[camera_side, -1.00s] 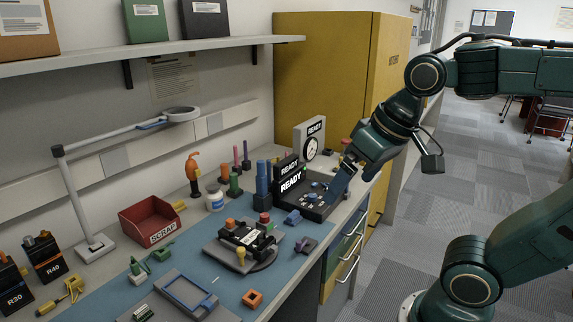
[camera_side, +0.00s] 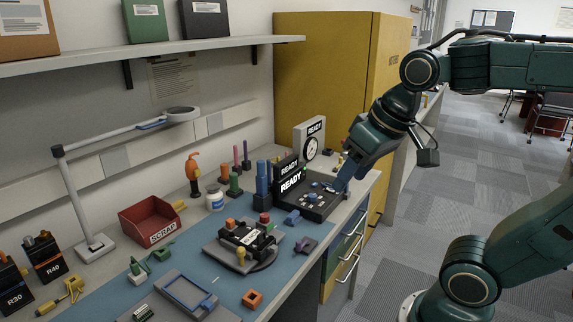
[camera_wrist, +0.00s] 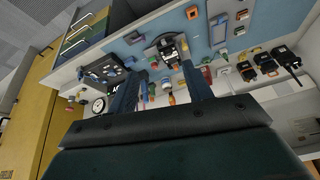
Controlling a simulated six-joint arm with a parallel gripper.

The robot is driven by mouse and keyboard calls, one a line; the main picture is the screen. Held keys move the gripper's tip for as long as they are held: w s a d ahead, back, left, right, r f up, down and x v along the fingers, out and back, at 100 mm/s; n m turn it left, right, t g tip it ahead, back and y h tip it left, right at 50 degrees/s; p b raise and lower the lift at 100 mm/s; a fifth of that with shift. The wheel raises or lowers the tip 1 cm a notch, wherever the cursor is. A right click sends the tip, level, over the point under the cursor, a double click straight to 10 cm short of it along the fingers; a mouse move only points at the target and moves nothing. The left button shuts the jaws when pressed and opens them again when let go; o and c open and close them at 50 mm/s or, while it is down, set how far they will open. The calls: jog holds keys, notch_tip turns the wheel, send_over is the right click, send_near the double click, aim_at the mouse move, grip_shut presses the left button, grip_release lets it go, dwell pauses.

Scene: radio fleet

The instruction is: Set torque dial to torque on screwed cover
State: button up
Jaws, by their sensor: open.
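My gripper (camera_side: 343,180) is open and empty, low over the right end of a black console (camera_side: 318,205) with a READY screen (camera_side: 290,182). In the wrist view its two fingers (camera_wrist: 158,72) stand wide apart. I cannot tell from the side view whether they touch the console. Small knobs or keys (camera_side: 313,197) sit on the console top, too small to tell apart. A round dial face (camera_side: 311,148) on a white stand, also marked READY, is behind the console. A dark unit with a labelled cover (camera_side: 245,236) sits on a round fixture; its label is unreadable.
A red SCRAP bin (camera_side: 152,222) and a lamp (camera_side: 95,240) stand at left. Blue and green upright parts (camera_side: 262,180) stand left of the console. A yellow cabinet (camera_side: 320,80) is behind the bench. Loose small parts lie on the blue mat (camera_side: 215,295).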

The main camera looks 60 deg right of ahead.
jog(key=w+d+r+m+g, duration=0.1)
jog(key=w+d+r+m, duration=0.1)
jog(key=w+d+m, duration=0.45)
jog(key=m+g, duration=0.4)
jog(key=m, duration=0.7)
send_over(312, 195)
notch_tip(312, 195, down, 15)
jog(key=shift+s+f, duration=0.1)
jog(key=shift+f, duration=0.15)
notch_tip(312, 195, down, 14)
jog(key=shift+r, duration=0.25)
jog(key=c, duration=1)
